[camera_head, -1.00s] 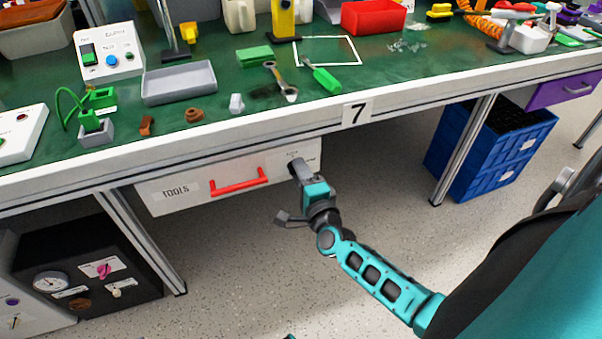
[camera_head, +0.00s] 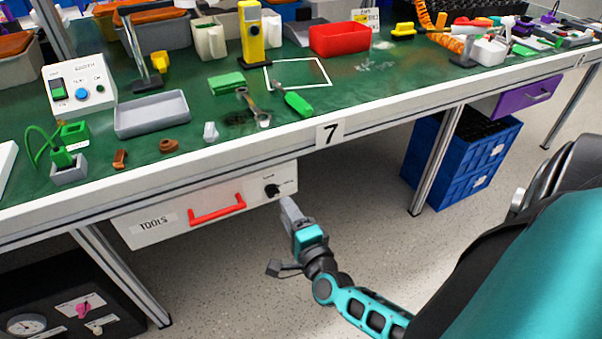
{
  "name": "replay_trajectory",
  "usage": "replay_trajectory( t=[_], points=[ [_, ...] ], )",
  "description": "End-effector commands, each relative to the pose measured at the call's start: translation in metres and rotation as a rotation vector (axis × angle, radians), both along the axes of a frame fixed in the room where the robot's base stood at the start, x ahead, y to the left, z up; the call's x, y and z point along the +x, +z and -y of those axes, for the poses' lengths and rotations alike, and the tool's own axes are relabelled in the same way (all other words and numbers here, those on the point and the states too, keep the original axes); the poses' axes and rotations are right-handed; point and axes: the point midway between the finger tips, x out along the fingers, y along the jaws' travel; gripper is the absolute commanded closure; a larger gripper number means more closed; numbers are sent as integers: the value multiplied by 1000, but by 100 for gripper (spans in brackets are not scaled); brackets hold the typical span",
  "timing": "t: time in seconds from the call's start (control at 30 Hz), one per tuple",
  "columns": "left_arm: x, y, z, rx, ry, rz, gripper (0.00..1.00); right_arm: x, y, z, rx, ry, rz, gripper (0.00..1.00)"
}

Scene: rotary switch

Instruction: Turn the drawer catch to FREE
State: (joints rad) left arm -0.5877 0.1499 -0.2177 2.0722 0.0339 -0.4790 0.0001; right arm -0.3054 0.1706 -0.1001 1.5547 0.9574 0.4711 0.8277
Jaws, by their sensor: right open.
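The white drawer (camera_head: 180,222) marked TOOLS hangs under the bench and has a red handle (camera_head: 217,209). The catch (camera_head: 272,191) is a small black knob at the right end of the drawer front. Small labels sit above and to the right of it, too small to read. My right gripper (camera_head: 286,201) is open and empty, just below and to the right of the knob, apart from it. The knob is in plain view. The drawer looks closed. My left gripper is not in view.
The green bench top (camera_head: 235,110) has a white front edge above the drawer, with a number 7 plate (camera_head: 330,132). Blue crates (camera_head: 455,165) stand under the bench at right, beside a metal leg (camera_head: 436,160). The floor below the drawer is clear.

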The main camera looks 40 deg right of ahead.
Motion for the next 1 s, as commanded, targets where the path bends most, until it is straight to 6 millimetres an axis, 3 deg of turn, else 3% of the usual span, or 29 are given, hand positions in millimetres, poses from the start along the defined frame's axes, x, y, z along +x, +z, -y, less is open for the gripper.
replay_trajectory(
  t=[0.2, 0.4, 1.0],
  points=[
    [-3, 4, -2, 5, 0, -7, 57, -45, 1, -11, 0, 1, -3, 60],
    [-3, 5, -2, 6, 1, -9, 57, -65, 0, -16, 0, 1, -1, 60],
    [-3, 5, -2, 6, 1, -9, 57, -68, 0, -16, 0, 1, 1, 60]
  ],
)
